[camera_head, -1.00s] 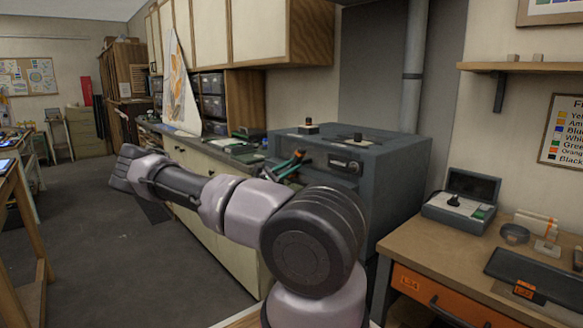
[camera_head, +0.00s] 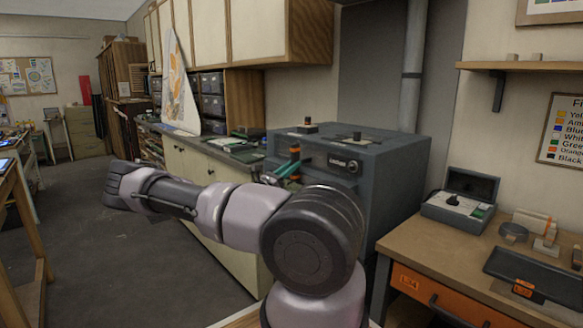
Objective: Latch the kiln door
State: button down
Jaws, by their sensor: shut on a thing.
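The kiln is the dark grey box (camera_head: 385,172) right of centre, against the back wall. Its front face (camera_head: 325,176) is partly hidden by my arm and carries a black fitting with a round knob. An orange and black latch handle (camera_head: 295,153) stands nearly upright at the left part of this front. My gripper's teal fingers (camera_head: 287,170) are at the handle, shut on it. My arm hides most of the gripper and the lower kiln front. Whether the latch is engaged cannot be told.
A long counter (camera_head: 190,141) with cabinets runs left of the kiln. A workbench (camera_head: 420,238) with an orange drawer and an open grey case (camera_head: 460,200) stands at the right. A wooden table edge (camera_head: 22,215) is at the far left. The floor between is clear.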

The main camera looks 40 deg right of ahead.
jog(key=shift+f, duration=0.1)
jog(key=c, duration=0.6)
grip_release()
jog(key=shift+c, duration=0.2)
jog(key=shift+a, duration=0.1)
jog(key=w+v, duration=0.1)
jog(key=v, duration=0.9)
jog(key=shift+s+a, duration=0.3)
jog(key=shift+s, duration=0.25)
jog(key=shift+f, duration=0.15)
